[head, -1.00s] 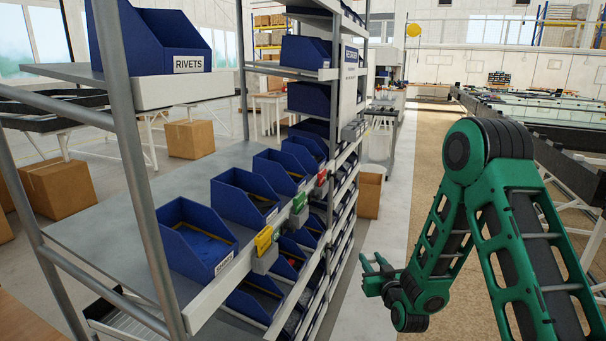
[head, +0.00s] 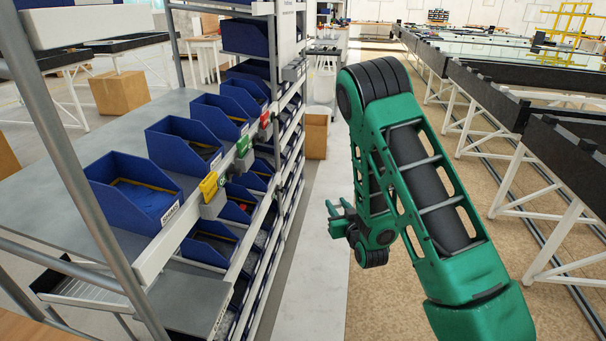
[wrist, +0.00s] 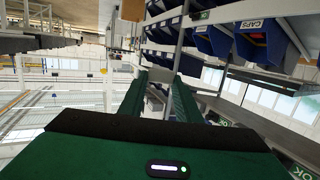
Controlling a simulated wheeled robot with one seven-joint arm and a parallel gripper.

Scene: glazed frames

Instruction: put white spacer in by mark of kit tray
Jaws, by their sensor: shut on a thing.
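My gripper (head: 341,212) hangs in the aisle to the right of the bin rack, low and clear of the shelves. In the wrist view, its two green fingers (wrist: 160,88) reach forward with a small pale piece between their tips, which I take to be the white spacer (wrist: 157,99). Its shape is hard to make out, and in the head view it is too small to tell. I cannot pick out the kit tray or its mark in either view.
A metal rack with blue bins (head: 132,192) runs along the left, with yellow, green and red tags on its front rail. A cardboard box (head: 316,135) stands beyond it. Long dark-topped benches (head: 565,160) line the right. The pale aisle floor (head: 312,270) is clear.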

